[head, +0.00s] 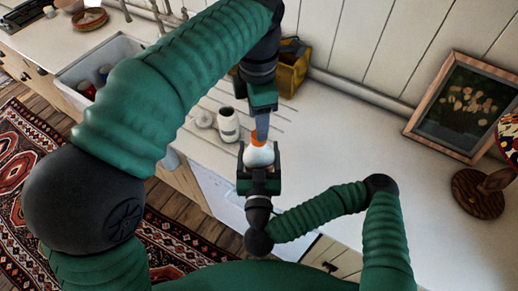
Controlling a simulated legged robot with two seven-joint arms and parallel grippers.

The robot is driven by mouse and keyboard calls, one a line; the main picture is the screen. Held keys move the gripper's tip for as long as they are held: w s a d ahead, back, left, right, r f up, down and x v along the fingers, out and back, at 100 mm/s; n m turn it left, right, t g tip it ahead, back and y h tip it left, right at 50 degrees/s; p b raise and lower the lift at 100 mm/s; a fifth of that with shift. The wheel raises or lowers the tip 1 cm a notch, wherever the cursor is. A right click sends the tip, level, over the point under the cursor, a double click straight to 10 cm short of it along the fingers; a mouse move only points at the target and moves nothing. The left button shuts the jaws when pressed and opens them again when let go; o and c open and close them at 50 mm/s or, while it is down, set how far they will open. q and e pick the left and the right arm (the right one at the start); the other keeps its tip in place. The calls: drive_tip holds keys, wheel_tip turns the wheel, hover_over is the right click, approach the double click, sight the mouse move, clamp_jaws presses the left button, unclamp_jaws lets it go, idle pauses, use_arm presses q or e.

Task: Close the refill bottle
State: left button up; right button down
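A white bottle (259,157) with an orange top (258,141) stands upright near the counter's front edge. I take it to be the refill bottle. My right gripper (258,168) is around its lower body from the front and looks shut on it. My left gripper (261,134) points down from above, its fingertips at the orange top. The fingers show edge-on, so I cannot tell whether they grip the top. The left fingers partly hide the orange top, and the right gripper hides the bottle's lower part.
A yellow container (292,70) is behind, and a framed picture (462,107) leans at right. A sink (93,70) is at left. The counter right of the bottle is clear.

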use_arm(q)
hover_over(254, 158)
drive_tip(key=w+d, duration=0.1)
drive_tip(key=w, duration=0.2)
drive_tip(key=f, duration=0.5)
drive_tip(key=shift+s, duration=0.25)
drive_tip(key=shift+c, duration=0.4)
clamp_jaws()
drive_tip(key=shift+w, duration=0.1)
